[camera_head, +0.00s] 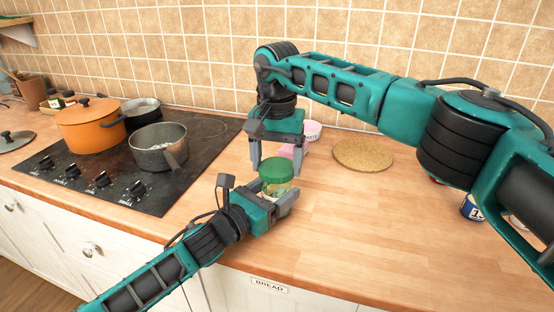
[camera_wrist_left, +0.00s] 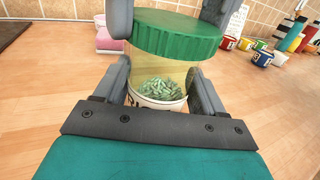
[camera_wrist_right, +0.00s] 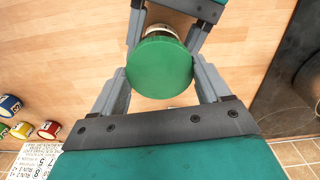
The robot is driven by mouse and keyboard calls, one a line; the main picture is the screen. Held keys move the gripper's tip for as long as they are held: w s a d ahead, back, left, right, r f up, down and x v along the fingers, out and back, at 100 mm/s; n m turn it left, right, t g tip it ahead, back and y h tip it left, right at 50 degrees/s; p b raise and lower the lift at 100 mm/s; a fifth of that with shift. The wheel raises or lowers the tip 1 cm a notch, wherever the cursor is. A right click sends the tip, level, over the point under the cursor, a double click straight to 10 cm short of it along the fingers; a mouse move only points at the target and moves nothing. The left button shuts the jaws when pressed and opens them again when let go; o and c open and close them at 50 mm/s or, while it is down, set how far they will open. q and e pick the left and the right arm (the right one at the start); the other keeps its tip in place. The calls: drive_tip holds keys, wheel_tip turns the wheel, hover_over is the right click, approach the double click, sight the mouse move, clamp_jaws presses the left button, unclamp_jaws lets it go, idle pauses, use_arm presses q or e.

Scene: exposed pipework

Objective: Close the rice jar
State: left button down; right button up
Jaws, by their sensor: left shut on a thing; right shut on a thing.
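The rice jar (camera_head: 277,196) stands on the wooden counter near its front edge. In the left wrist view the jar (camera_wrist_left: 172,78) is clear, with pale green grains inside and a partly hidden white label. Its green lid (camera_head: 277,170) sits over the mouth, and also shows from above in the right wrist view (camera_wrist_right: 160,67). Whether it is fully seated I cannot tell. My left gripper (camera_head: 274,190) is shut on the jar body from the front. My right gripper (camera_head: 278,166) reaches down from above and is shut on the lid, one finger on each side.
A black hob (camera_head: 110,190) with an orange pot (camera_head: 90,127) and a grey saucepan (camera_head: 157,147) is at the left. A round cork mat (camera_head: 362,154) lies to the right.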

drive_tip(key=m, duration=1.1)
drive_tip(key=shift+m, duration=0.3)
drive_tip(key=m, duration=0.5)
drive_tip(key=shift+m, duration=0.3)
drive_tip(key=m, duration=1.2)
drive_tip(key=shift+f+m, duration=0.1)
drive_tip(key=shift+m, duration=0.3)
drive_tip(key=m, duration=0.5)
drive_tip(key=shift+m, duration=0.3)
drive_tip(key=m, duration=0.4)
drive_tip(key=shift+m, duration=0.4)
drive_tip(key=o, duration=1.1)
